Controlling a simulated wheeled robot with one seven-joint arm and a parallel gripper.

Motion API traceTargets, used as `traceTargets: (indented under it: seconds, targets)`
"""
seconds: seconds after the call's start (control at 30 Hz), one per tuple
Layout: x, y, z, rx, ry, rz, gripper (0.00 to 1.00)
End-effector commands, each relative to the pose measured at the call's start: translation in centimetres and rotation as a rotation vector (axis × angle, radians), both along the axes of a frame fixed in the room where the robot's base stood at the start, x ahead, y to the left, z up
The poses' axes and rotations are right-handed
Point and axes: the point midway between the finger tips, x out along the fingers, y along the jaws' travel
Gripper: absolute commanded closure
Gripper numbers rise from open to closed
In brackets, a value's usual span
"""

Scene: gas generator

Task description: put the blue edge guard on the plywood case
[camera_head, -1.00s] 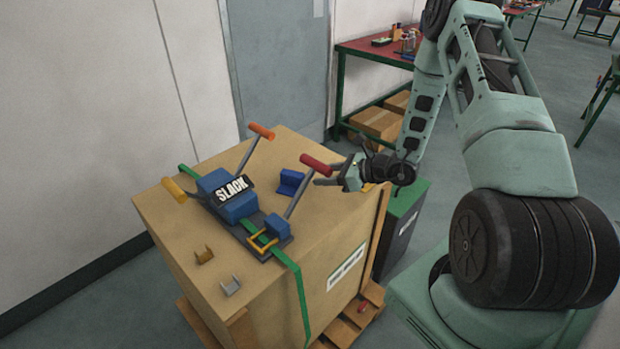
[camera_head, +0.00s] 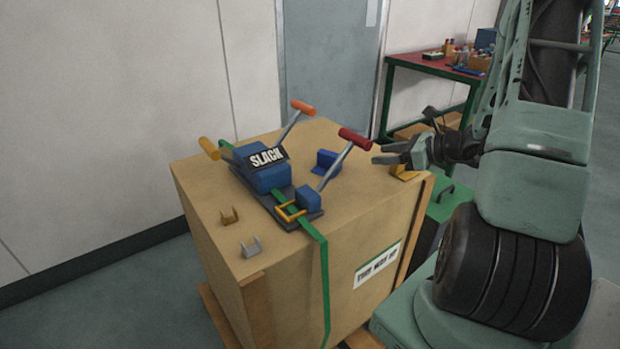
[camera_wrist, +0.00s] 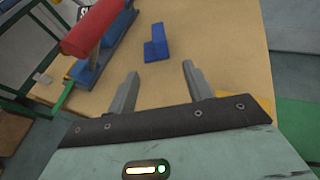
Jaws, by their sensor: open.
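The blue edge guard (camera_head: 327,161) sits on top of the plywood case (camera_head: 215,185), toward its far side, behind the red-handled lever. It is a small blue L-shaped piece and also shows in the wrist view (camera_wrist: 156,45), ahead of my fingertips. My gripper (camera_head: 383,154) is open and empty, at the right edge of the case top, to the right of the red handle. In the wrist view its two fingers (camera_wrist: 160,78) point toward the guard, with a gap between them and it.
A blue strap tensioner (camera_head: 265,178) marked SLACK lies on the case over a green strap (camera_head: 325,290). Its levers with red (camera_head: 355,138), orange (camera_head: 303,107) and yellow (camera_head: 209,148) handles stick up. A yellow piece (camera_head: 404,172) is below my gripper.

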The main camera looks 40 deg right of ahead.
Motion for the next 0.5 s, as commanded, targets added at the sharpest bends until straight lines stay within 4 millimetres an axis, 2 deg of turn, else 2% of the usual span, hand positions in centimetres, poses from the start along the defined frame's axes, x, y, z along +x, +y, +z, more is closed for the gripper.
traceTargets:
  seconds: [0.17,0.5]
  targets:
    - [1.9,0.7,-0.8,0.004,0.0,0.003,0.49]
    - [8.0,2.9,-3.5,0.002,0.001,0.002,0.49]
